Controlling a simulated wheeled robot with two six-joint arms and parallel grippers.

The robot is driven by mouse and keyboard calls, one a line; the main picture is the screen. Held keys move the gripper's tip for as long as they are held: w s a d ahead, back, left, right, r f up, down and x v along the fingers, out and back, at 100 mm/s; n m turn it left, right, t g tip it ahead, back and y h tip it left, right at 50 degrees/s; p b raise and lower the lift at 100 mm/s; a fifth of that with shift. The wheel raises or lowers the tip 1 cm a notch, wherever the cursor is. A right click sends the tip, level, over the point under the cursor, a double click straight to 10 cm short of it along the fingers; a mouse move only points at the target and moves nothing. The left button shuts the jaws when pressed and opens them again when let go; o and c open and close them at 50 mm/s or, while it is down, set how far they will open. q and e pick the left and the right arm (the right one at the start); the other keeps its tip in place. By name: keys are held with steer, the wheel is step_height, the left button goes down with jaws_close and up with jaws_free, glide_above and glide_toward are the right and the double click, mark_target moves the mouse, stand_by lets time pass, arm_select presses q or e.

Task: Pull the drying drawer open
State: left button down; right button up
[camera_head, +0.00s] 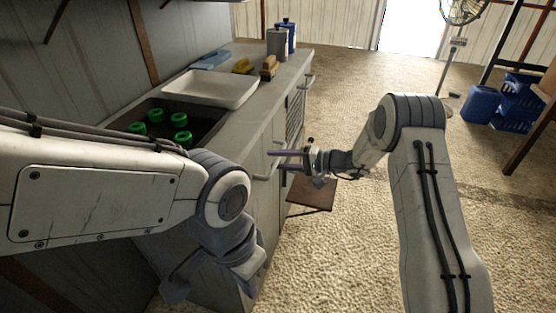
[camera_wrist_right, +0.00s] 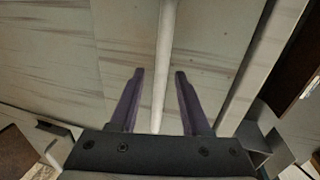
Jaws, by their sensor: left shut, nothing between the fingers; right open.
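A pale cabinet front (camera_head: 262,200) below the counter has a light bar handle (camera_head: 266,176); I cannot tell for certain which front is the drying drawer. My right gripper (camera_head: 277,160) is at this front, its purple fingers pointing at it. In the right wrist view the fingers are open, and a long light handle bar (camera_wrist_right: 166,50) runs between them, with a gap on both sides. The pale front (camera_wrist_right: 120,50) lies behind the bar and looks shut. My left gripper (camera_head: 213,282) is low beside the near end of the cabinet, shut and empty, partly hidden by its wrist.
The counter (camera_head: 250,115) carries a white tray (camera_head: 212,88), a sink with several green-topped items (camera_head: 180,120), a brush (camera_head: 268,67) and bottles (camera_head: 277,42). A brown board (camera_head: 312,193) sits low beyond my right gripper. Blue containers (camera_head: 482,102) stand far right. The floor between is clear.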

steer(key=shift+a, duration=0.1)
jaws_close()
stand_by(1.4)
